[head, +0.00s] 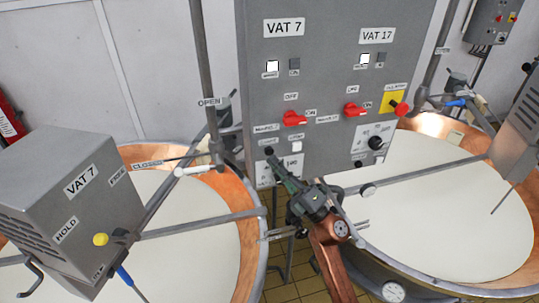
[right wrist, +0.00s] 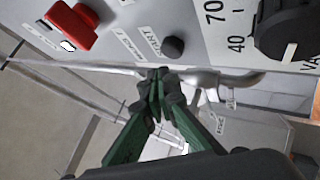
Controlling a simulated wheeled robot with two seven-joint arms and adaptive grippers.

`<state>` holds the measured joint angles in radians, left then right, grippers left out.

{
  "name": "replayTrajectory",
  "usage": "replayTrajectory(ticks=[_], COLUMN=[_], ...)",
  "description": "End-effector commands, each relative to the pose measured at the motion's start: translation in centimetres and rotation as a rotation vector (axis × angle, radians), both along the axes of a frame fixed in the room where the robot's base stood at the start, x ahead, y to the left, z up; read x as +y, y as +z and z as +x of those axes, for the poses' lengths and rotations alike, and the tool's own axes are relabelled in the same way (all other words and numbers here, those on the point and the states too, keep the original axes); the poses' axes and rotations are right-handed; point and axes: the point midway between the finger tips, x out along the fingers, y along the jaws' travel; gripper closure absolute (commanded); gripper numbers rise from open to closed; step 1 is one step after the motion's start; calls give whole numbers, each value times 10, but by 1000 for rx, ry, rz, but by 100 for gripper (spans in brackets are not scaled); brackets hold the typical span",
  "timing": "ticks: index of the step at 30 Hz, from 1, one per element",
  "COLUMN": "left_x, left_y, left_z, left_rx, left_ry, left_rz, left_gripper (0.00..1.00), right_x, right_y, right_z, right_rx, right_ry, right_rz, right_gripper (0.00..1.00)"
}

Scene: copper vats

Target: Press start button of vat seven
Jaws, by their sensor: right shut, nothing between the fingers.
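The grey control panel (head: 325,80) carries a left column marked VAT 7 (head: 284,27) and a right column marked VAT 17 (head: 377,35). In the right wrist view, a dark round button (right wrist: 173,47) sits beside a label reading START. My right gripper (head: 271,155) is shut and empty at the lower left of the panel, in the VAT 7 column. In the right wrist view its green fingers (right wrist: 160,76) meet just below the button in the picture; I cannot tell whether they touch the panel. In the head view the fingertips and button are hard to separate. My left gripper is not in view.
A red switch (head: 294,119) sits above the fingertips, another (head: 356,108) to the right. A black knob (right wrist: 288,30) is near the button. A yellow-backed red button (head: 398,107) is at the panel's right. Copper vats (head: 250,235) (head: 515,268) with bars stand either side.

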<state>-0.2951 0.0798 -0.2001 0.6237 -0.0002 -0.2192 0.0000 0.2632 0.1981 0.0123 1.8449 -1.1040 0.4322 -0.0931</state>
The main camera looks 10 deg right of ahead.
Motion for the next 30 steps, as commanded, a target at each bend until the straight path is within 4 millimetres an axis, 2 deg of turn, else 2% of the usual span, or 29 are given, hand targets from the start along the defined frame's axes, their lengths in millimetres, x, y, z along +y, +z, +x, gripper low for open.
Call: replayTrajectory(ticks=[7,30], left_x=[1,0], left_y=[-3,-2], left_z=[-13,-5], left_rx=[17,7], left_ry=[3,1], left_rz=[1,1], left_gripper=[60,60], right_x=[0,0], right_y=[0,0], right_z=[8,7], right_rx=[0,0], right_ry=[-1,0], right_rz=[-1,0], right_gripper=[100,100])
